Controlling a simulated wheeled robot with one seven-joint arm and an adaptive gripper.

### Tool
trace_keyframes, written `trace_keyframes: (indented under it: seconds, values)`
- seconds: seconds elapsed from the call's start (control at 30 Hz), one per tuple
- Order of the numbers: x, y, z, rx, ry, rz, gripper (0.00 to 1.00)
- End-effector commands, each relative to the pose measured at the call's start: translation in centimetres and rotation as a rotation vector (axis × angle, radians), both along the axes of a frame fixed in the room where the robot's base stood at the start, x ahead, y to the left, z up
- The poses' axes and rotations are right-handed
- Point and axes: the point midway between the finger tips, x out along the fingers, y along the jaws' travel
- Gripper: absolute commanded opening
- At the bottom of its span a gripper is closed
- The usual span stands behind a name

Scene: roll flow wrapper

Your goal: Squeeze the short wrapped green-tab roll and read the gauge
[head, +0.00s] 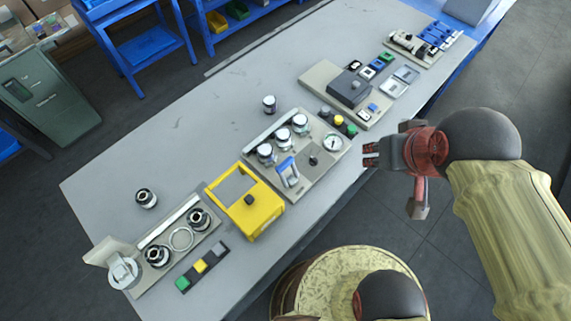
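The short green-tab roll cannot be told apart at this size. Several dark-and-white rolls show: one stands alone on the table behind the middle station (269,104), and another near the left station (146,198). Two more sit on the left station, a front one (157,255) and a rear one (198,218). A row of rolls (283,137) stands on the middle station. The round white gauge (333,142) is on that station's right end; its reading is too small to make out. My gripper (369,154) hangs beyond the table's front edge, right of the gauge, touching nothing. Its finger opening is unclear.
A yellow box (245,203) stands between the left and middle stations, beside an upright blue-and-white piece (287,171). A grey plate with a dark box (348,88) lies farther right. Coloured buttons (201,266) line the front left. The table's back strip (200,130) is mostly clear.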

Motion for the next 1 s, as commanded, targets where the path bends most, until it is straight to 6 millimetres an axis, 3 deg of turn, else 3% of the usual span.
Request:
trace_keyframes:
  seconds: [0.13,0.4,0.77,1.0]
  values:
    - [0.2,1.0,-0.4,-0.001,0.027,0.037,0.14]
    - [2.0,4.4,-4.1,-0.017,0.206,0.154,0.0]
    - [6.9,10.4,-8.3,-0.07,0.393,0.319,0.0]
    - [10.1,15.0,-12.3,-0.12,0.492,0.444,0.0]
